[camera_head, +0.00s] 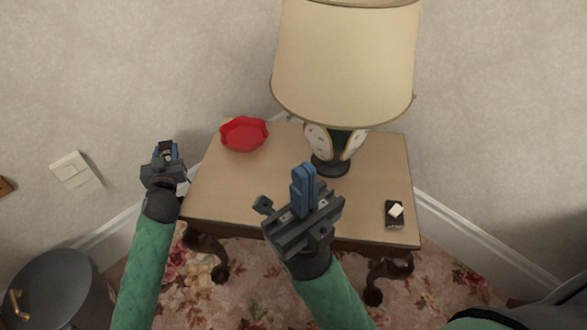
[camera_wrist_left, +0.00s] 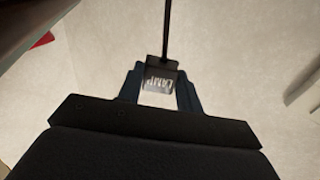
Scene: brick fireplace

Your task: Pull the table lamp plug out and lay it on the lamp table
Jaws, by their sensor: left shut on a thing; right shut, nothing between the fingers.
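The table lamp (camera_head: 345,65), with a cream shade and a dark and white base, stands at the back of the wooden lamp table (camera_head: 230,190). My left gripper (camera_head: 166,151) is beside the table's left edge, in front of the wall. In the left wrist view, my left gripper (camera_wrist_left: 160,98) is shut on the dark plug (camera_wrist_left: 160,70), which has a pale label reading "LAMP". Its thin dark cord (camera_wrist_left: 167,25) runs up from it. No socket shows at the plug. My right gripper (camera_head: 304,176) is shut and empty over the table's front middle.
A red octagonal dish (camera_head: 244,133) sits on the table's back left, and a small dark case with a white piece (camera_head: 395,213) at its front right. A pale wall plate (camera_head: 75,173) and a dark bin (camera_head: 60,290) are at left. The table's left front is clear.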

